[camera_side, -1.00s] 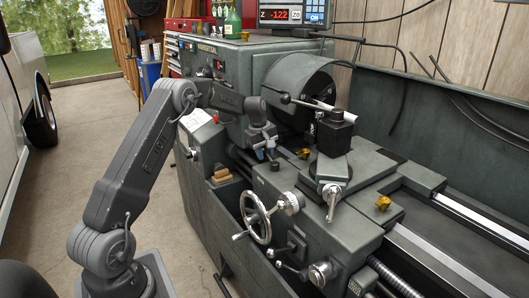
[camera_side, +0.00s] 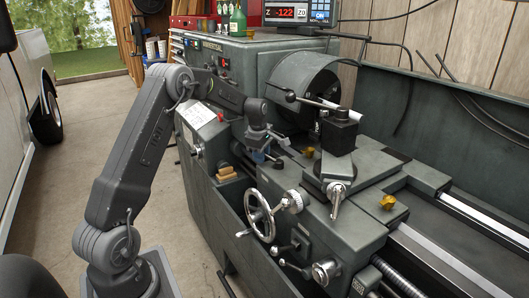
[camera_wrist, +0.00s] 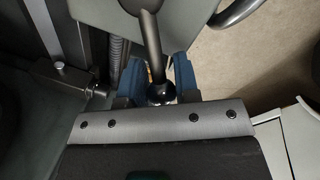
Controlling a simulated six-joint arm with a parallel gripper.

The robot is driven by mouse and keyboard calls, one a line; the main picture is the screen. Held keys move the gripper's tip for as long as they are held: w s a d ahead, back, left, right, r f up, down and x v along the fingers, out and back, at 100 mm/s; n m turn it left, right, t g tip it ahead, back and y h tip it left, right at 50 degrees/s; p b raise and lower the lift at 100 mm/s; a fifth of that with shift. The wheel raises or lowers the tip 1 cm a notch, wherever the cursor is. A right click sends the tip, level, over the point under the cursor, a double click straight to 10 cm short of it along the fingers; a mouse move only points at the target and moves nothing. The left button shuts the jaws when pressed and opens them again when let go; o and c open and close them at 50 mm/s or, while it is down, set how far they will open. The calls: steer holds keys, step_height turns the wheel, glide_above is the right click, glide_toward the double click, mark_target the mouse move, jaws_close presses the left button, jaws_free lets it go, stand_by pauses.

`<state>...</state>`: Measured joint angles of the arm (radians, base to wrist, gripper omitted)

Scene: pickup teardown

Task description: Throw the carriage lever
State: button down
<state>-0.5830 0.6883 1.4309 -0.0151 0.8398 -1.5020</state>
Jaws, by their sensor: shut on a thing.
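My gripper (camera_side: 262,153) is at the near side of the lathe carriage (camera_side: 330,225), below the chuck, with its blue fingers pointing down. In the wrist view, the two blue fingers (camera_wrist: 160,82) stand on either side of a metal lever (camera_wrist: 152,45) with a round black knob (camera_wrist: 161,93). The gripper is shut on this lever at its knob end. The lever runs up the wrist picture away from the knob. In the side view my gripper mostly hides the lever.
The grey chuck (camera_side: 304,88) and the tool post (camera_side: 338,130) are above and right. Small brass-coloured pieces (camera_side: 387,202) lie on the carriage. Open floor lies left of the lathe.

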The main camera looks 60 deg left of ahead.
steer(key=n, duration=0.1)
steer(key=s+d+n, duration=0.1)
steer(key=n, duration=0.2)
steer(key=shift+s+d+g+y, duration=0.3)
steer(key=shift+s+d+y, duration=0.05)
steer(key=shift+d+y, duration=0.05)
steer(key=shift+s+d+r+n, duration=0.15)
steer(key=shift+d+n, duration=0.2)
steer(key=shift+n, duration=0.4)
steer(key=shift+s+d+f+n, duration=0.15)
steer(key=shift+d+n, duration=0.15)
steer(key=shift+n, duration=0.45)
steer(key=shift+g, duration=0.3)
steer(key=c, duration=0.9)
jaws_free()
step_height(320, 180, up, 14)
steer(key=s+d, duration=0.1)
steer(key=d, duration=0.1)
steer(key=shift+d+f, duration=0.15)
steer(key=shift+d, duration=0.1)
